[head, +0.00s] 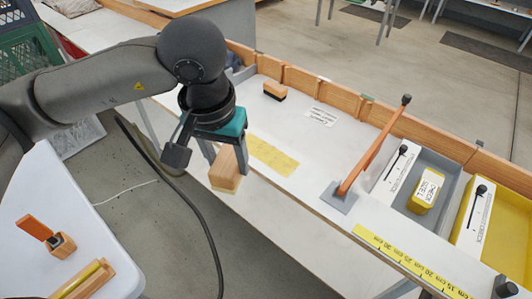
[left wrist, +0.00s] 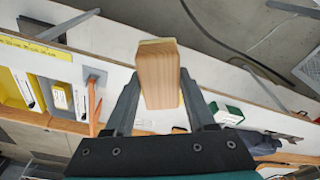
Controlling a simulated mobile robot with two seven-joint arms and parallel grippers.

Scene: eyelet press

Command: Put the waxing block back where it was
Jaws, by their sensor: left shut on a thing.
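The waxing block (head: 226,172) is a light wooden block with a pale yellow layer at its bottom. My left gripper (head: 225,158) is shut on it. In the head view it hangs by the bench's front edge, left of a flat yellow patch (head: 273,156) on the white bench top. In the left wrist view the block (left wrist: 157,75) stands between both fingers of the left gripper (left wrist: 158,92). The gap beneath the block is hard to judge. My right gripper is not in view.
A dark-bristled wooden brush (head: 275,90) and a printed label (head: 321,117) lie behind the patch. An orange lever (head: 372,148) on a grey base stands to the right, before a grey tray (head: 440,165) and a yellow bin (head: 505,215). A wooden rail lines the back edge.

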